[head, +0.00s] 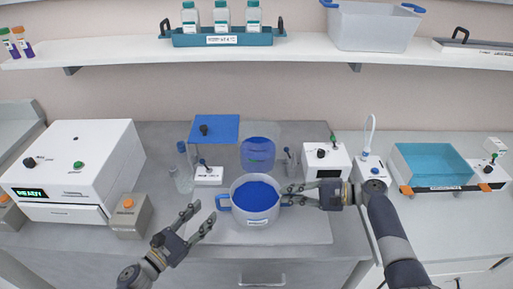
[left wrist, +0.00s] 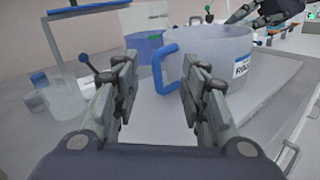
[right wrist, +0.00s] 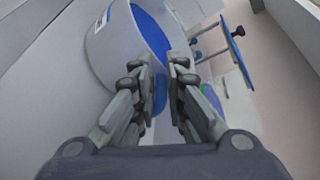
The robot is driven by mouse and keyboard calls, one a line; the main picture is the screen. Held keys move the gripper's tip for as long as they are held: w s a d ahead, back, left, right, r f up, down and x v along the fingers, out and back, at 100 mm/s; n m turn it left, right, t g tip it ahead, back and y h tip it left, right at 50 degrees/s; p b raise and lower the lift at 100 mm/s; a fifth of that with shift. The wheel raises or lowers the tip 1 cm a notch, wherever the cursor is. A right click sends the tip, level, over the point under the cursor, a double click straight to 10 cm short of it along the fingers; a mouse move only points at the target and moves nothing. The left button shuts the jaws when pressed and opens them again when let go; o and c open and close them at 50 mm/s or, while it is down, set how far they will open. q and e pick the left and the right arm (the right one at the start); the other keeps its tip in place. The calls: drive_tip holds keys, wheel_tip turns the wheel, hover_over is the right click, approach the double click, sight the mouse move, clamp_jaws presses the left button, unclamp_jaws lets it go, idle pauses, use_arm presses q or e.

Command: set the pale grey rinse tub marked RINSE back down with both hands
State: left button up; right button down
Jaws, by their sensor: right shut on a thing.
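The pale grey rinse tub (head: 239,224) holds blue liquid and has a blue handle on each side and a label on its front. It is upright over a pale mat (head: 310,232); I cannot tell whether its base touches. My right gripper (head: 290,195) is shut on the tub's right handle (right wrist: 160,92). My left gripper (head: 203,212) is open just left of the left handle (head: 222,202). In the left wrist view, that handle (left wrist: 158,66) shows just beyond my open fingers, with nothing gripped. The tub also shows in the right wrist view (right wrist: 105,55).
A clear vessel with blue liquid (head: 258,152) stands behind the tub. A stand with a blue plate (head: 214,128) and glassware (head: 182,175) are at its back left. A small white device (head: 327,162) is at back right. A white machine (head: 75,165) is far left, a teal basin (head: 432,165) far right.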

use_arm(q)
drive_tip(key=v, duration=0.6)
drive_tip(key=shift+s+a, duration=0.1)
drive_tip(key=shift+s, duration=0.1)
use_arm(e)
drive_tip(key=shift+d, duration=0.15)
drive_tip(key=c, duration=1.5)
unclamp_jaws()
drive_tip(key=shift+c, duration=0.2)
drive_tip(key=v, duration=1.2)
